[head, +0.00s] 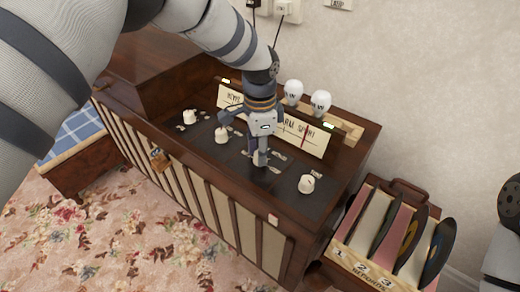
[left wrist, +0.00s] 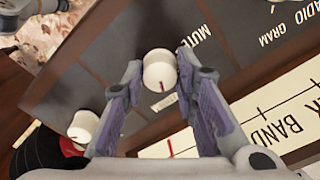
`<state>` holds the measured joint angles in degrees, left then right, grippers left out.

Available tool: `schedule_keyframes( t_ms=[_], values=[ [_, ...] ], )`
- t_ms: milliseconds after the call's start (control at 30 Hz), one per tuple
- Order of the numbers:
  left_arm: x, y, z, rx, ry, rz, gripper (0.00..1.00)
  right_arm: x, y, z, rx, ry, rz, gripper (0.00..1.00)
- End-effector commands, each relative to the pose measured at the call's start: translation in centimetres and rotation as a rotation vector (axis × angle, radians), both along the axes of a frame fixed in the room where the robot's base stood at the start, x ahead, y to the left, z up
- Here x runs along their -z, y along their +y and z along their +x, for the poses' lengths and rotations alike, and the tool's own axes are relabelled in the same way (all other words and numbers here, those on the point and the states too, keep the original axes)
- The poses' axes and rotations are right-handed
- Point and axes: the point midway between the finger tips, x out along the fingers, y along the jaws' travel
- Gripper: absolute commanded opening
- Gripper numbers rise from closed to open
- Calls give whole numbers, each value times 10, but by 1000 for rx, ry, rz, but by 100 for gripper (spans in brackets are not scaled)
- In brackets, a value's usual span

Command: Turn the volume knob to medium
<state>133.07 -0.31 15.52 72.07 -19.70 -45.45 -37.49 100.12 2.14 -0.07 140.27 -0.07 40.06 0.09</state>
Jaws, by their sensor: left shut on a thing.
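A dark wooden radiogram cabinet (head: 240,235) has a dark control panel with several white knobs. My left gripper (head: 260,158) reaches down from above onto the panel's middle. In the left wrist view, its fingers (left wrist: 160,68) are on either side of a white knob (left wrist: 160,72) with a red mark, and are shut on it. The fingers mostly hide this knob in the head view. A label beside it is too small to read, so I cannot tell if it is the volume knob. My right gripper is out of view.
Other white knobs stand at the panel's left (head: 221,135) and right (head: 307,183). Dial plates (head: 305,138) and two white bulb-shaped things (head: 293,92) are behind the panel. A wooden record rack (head: 345,262) stands to the right. Patterned carpet (head: 100,240) lies in front.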

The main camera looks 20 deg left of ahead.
Motion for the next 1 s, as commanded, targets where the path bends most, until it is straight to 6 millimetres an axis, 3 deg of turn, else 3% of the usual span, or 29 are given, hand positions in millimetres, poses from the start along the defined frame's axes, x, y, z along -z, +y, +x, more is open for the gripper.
schedule_keyframes(
  t_ms=[733, 767, 800, 833, 1000],
  values=[
    [2, 0, -2, 75, 6, 1, 0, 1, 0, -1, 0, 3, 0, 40],
    [2, 0, -2, 74, 6, 1, 33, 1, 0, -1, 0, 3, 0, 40],
    [2, 0, -2, 74, 6, 1, 42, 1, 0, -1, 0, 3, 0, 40],
    [2, 0, -2, 74, 6, 0, 47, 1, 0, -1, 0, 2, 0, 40],
    [1, 0, -1, 74, 4, 0, 47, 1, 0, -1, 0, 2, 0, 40]
  ],
)
